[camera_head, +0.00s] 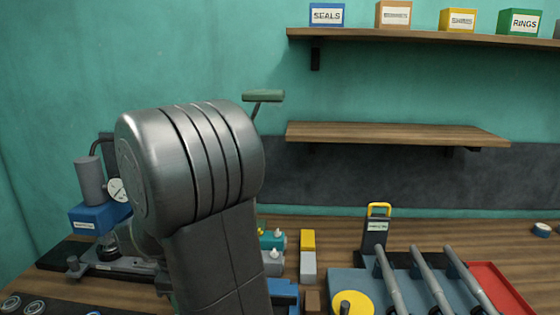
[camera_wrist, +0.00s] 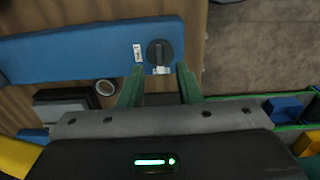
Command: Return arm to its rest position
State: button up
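My arm's large grey joint and link fill the left middle of the head view, raised above the workbench (camera_head: 400,232); my gripper is hidden there. In the wrist view my gripper (camera_wrist: 159,85) shows two green fingers, parallel and clearly apart, with nothing held between them. Past the fingertips lies a blue panel (camera_wrist: 75,50) with a round black knob (camera_wrist: 161,52) and small white labels. I cannot tell the distance from the fingertips to the knob.
A blue press with a gauge (camera_head: 117,190) stands left on the bench. Grey cylinders (camera_head: 425,268) lie right, beside a red tray (camera_head: 500,285) and a yellow-handled block (camera_head: 376,230). An empty shelf (camera_head: 390,133) and a shelf of labelled bins (camera_head: 420,36) hang behind.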

notch_tip(320, 180, down, 4)
jog(key=shift+r, duration=0.15)
jog(key=m+p, duration=0.1)
jog(key=m, duration=0.9)
jog(key=shift+p, duration=0.3)
jog(key=shift+m, duration=0.3)
